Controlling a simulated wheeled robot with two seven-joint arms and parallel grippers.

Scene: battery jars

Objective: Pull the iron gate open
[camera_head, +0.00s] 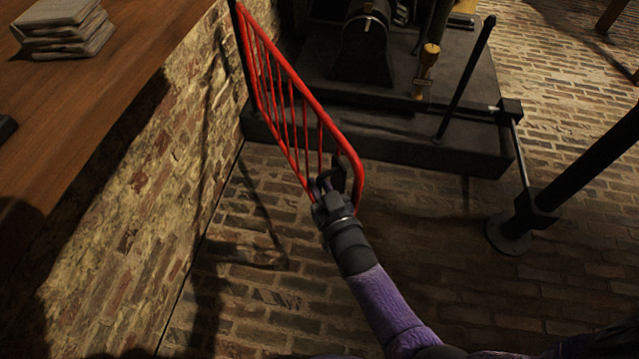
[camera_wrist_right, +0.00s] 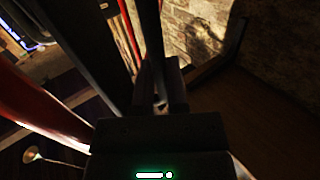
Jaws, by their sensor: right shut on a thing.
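The red barred iron gate (camera_head: 292,72) stands in the head view, running from the brick wall at upper left down toward my right gripper. My right gripper (camera_head: 329,184) is shut on the gate near its free lower end. In the right wrist view, the jaws (camera_wrist_right: 160,98) close around a dark upright bar, and a red rail of the gate (camera_wrist_right: 38,112) passes at left. The exact contact is dark and partly hidden by the gripper. My left gripper is not in view.
A dark machine on a black plinth (camera_head: 470,150) stands behind the gate. A black post with a round foot (camera_head: 508,236) stands at right. A brick wall with a wooden top (camera_head: 110,90) bounds the left. The brick floor (camera_head: 270,290) between is clear.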

